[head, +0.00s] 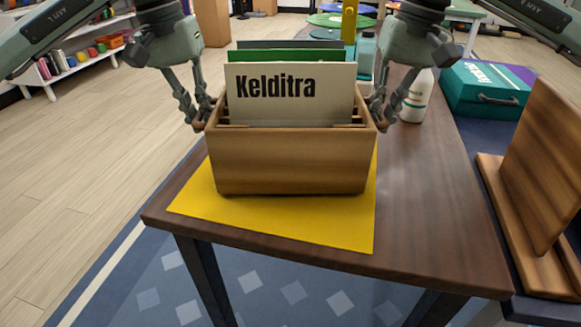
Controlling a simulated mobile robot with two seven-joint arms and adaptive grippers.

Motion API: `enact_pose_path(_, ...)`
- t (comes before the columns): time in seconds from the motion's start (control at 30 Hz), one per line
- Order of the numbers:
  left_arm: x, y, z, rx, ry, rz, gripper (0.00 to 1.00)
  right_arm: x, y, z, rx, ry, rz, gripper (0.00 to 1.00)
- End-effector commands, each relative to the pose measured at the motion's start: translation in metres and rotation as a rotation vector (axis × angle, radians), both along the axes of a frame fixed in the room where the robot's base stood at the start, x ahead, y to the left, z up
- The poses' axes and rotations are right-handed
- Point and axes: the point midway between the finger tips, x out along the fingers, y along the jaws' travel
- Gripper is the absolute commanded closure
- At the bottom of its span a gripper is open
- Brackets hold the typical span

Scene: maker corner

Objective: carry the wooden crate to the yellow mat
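The wooden crate (290,162) is upright over the yellow mat (300,222), whose front and side edges show around it. I cannot tell for sure whether its base touches the mat. The crate holds upright boards, the front one a cream board (291,94) reading "Kelditra", with green and dark ones behind. My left gripper (199,122) is shut on the crate's left side near the rim. My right gripper (384,122) is shut on its right side at about the same height. The back of the mat is hidden by the crate.
The mat lies on a dark wooden table (440,220) with bare room to the right. A white bottle (417,98) stands behind my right gripper. A teal box (488,90) and a wooden stand (530,180) are on the right.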

Motion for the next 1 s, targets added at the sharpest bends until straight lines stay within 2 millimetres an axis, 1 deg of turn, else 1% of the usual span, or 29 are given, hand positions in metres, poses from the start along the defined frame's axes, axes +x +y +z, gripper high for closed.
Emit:
enact_pose_path(0.03, 0.000, -0.002, -0.006, -0.004, -0.002, -0.003, 1.00, 0.000, 0.002, -0.006, 0.004, -0.002, 0.003, 1.00)
enact_pose_path(0.13, 0.000, -0.002, -0.013, -0.004, -0.002, -0.003, 1.00, 0.000, 0.002, -0.013, 0.004, -0.002, 0.003, 1.00)
enact_pose_path(0.17, 0.000, -0.001, -0.010, -0.003, -0.001, -0.003, 0.88, 0.000, 0.002, -0.010, 0.003, -0.001, 0.003, 0.88)
enact_pose_path(0.3, 0.000, -0.001, -0.009, -0.002, 0.000, -0.002, 0.71, 0.000, 0.001, -0.009, 0.002, 0.000, 0.002, 0.71)
enact_pose_path(0.33, 0.000, -0.001, -0.009, -0.002, 0.000, -0.002, 0.70, 0.000, 0.001, -0.009, 0.002, 0.000, 0.002, 0.69)
enact_pose_path(0.6, 0.000, -0.001, -0.009, -0.001, 0.000, -0.001, 0.70, 0.000, 0.001, -0.009, 0.001, 0.000, 0.001, 0.69)
enact_pose_path(0.73, 0.000, 0.000, -0.004, -0.002, -0.002, -0.001, 0.70, 0.000, 0.001, -0.009, 0.001, 0.000, 0.001, 0.69)
enact_pose_path(0.87, 0.000, 0.003, 0.012, -0.002, -0.003, 0.000, 0.70, 0.000, 0.000, -0.009, 0.001, 0.000, 0.001, 0.69)
enact_pose_path(1.0, 0.001, 0.007, 0.034, -0.002, -0.004, 0.000, 0.70, 0.000, 0.001, -0.009, 0.001, 0.000, 0.001, 0.69)
